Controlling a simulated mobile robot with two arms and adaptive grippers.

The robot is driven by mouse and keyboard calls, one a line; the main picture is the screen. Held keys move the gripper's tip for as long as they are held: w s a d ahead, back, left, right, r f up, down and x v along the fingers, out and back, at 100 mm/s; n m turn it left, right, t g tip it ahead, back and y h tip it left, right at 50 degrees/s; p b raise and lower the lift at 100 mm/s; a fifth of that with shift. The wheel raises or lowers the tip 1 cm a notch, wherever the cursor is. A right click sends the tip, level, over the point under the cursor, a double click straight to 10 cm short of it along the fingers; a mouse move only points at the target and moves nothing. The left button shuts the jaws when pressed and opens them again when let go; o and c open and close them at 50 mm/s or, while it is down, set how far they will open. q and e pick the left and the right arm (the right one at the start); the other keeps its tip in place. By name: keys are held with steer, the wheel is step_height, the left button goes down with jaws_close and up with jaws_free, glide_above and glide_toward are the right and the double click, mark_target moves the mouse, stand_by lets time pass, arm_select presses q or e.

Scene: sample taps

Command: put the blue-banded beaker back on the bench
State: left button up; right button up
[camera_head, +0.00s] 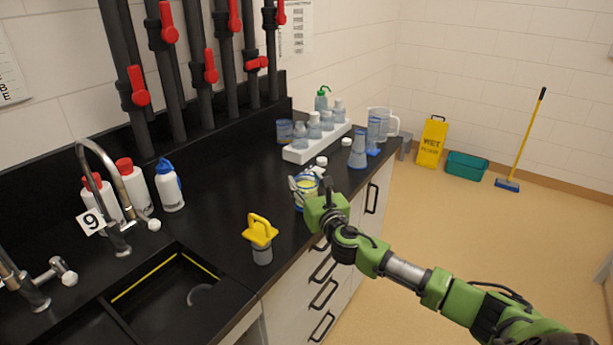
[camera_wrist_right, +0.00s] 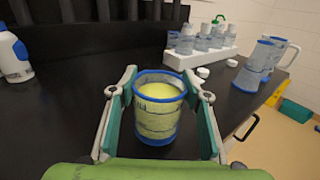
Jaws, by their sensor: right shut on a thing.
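The blue-banded beaker (camera_wrist_right: 157,112) is clear, with a blue rim, a blue base band and pale yellow liquid. It stands upright between the fingers of my right gripper (camera_wrist_right: 160,88), which is shut on it. In the head view the beaker (camera_head: 308,184) is partly hidden by the right gripper (camera_head: 306,187), near the front edge of the black bench (camera_head: 215,190). Its base is at or just over the bench top; I cannot tell if it touches. My left gripper is not in view.
A yellow-handled item (camera_head: 261,236) stands between the beaker and the sink (camera_head: 160,290). A white rack of bottles (camera_head: 316,146), a flask (camera_head: 358,152) and a jug (camera_head: 380,125) stand farther back. White bottles (camera_head: 168,186) stand at left. The bench left of the beaker is clear.

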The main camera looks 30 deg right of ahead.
steer(key=shift+f, duration=0.4)
steer(key=shift+f, duration=0.15)
steer(key=o, duration=1.3)
steer(key=b+v, duration=0.1)
steer(key=v, duration=1.1)
